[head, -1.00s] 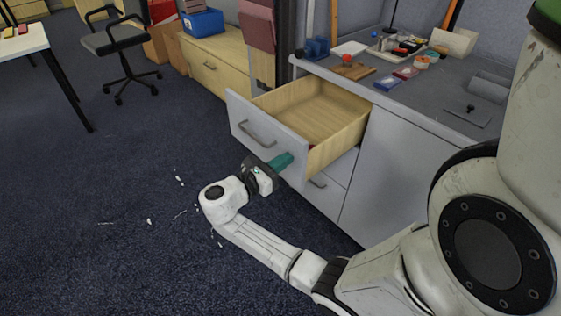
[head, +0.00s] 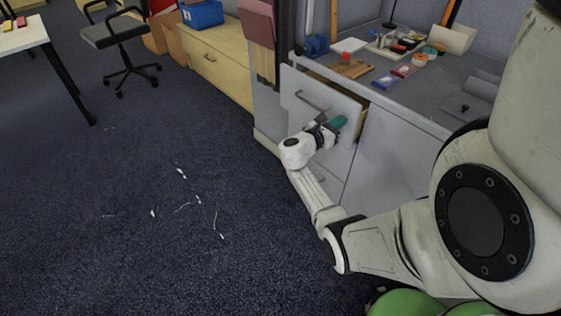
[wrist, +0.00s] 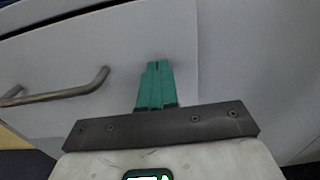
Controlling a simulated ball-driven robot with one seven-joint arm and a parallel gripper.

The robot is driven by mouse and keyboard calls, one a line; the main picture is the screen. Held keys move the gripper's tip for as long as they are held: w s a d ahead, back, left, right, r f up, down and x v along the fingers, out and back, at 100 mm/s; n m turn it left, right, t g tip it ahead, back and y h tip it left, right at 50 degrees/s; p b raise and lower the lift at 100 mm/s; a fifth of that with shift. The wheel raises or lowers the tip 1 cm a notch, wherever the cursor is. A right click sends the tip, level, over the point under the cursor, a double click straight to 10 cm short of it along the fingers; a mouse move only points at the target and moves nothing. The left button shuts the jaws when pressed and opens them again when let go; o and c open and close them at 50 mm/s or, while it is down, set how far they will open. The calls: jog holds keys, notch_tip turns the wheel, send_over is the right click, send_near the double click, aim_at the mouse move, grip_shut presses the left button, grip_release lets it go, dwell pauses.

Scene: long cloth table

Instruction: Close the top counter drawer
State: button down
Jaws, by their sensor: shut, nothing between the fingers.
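The top counter drawer (head: 300,88) has a light grey front with a metal bar handle and now stands only a little way out of the counter. A narrow strip of its wooden side shows behind the front. My gripper (head: 340,122) is shut and empty, its green fingers at the right part of the drawer front. In the wrist view the closed fingers (wrist: 157,68) point at the grey drawer front (wrist: 120,40), right of the handle (wrist: 60,93). They seem to touch the front, but exact contact is hard to tell.
The grey counter top (head: 430,105) holds a wooden board (head: 350,68), tape rolls and small boxes. A lower drawer sits partly behind my arm. A wooden cabinet (head: 215,68) with a blue bin (head: 202,14) stands at the back left. The dark carpet (head: 110,190) is mostly clear.

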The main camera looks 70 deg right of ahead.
aim_at(348, 116)
jog(key=b+x, duration=0.1)
jog(key=x, duration=0.4)
jog(key=shift+d, duration=0.25)
jog(key=shift+s, duration=0.1)
jog(key=shift+d+r, duration=0.1)
jog(key=shift+d, duration=0.05)
jog(key=shift+a, duration=0.45)
jog(key=p+v, duration=0.2)
jog(key=v, duration=1.2)
